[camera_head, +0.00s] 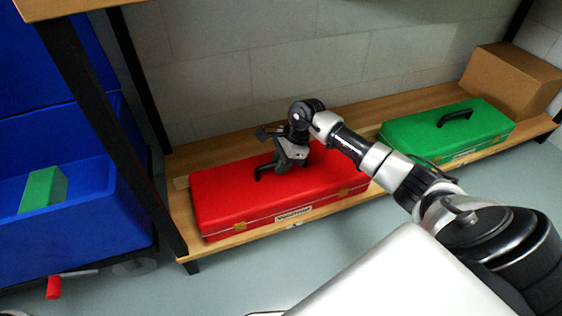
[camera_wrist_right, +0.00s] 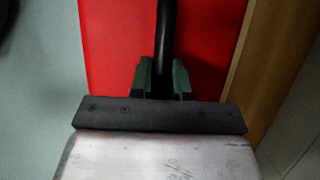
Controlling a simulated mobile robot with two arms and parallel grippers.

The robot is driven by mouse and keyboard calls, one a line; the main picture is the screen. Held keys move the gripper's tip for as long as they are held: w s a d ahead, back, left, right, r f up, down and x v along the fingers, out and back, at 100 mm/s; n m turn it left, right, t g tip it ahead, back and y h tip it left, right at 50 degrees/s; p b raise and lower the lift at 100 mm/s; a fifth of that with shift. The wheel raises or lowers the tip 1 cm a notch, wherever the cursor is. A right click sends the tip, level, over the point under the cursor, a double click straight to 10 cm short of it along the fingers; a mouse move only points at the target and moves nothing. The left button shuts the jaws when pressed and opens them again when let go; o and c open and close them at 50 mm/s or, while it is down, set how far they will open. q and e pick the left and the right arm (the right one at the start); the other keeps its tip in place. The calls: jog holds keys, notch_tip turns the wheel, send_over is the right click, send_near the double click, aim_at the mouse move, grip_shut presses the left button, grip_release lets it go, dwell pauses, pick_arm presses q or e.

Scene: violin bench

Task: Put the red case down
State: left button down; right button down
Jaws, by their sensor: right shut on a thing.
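The red case (camera_head: 232,204) is a long box with a black handle on its lid and a label on its front. It lies flat at the low wooden shelf (camera_head: 180,215), and I cannot tell a gap beneath it. My right gripper (camera_head: 276,168) is above the lid, shut on the handle. In the right wrist view the green-tipped fingers (camera_wrist_right: 162,78) sit either side of the black handle (camera_wrist_right: 166,40), with the red lid (camera_wrist_right: 110,50) behind. My left gripper is not in view.
A green case (camera_head: 440,135) lies on the shelf to the right, with a cardboard box (camera_head: 508,80) behind it. A blue bin (camera_head: 95,215) holding a green block (camera_head: 43,190) stands at the left. A dark shelf post (camera_head: 105,130) rises near the red case's left end.

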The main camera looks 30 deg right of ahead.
jog(key=shift+r, duration=0.2)
jog(key=c, duration=1.5)
grip_release()
jog(key=shift+f, duration=0.2)
jog(key=o, duration=0.4)
jog(key=shift+r, duration=0.15)
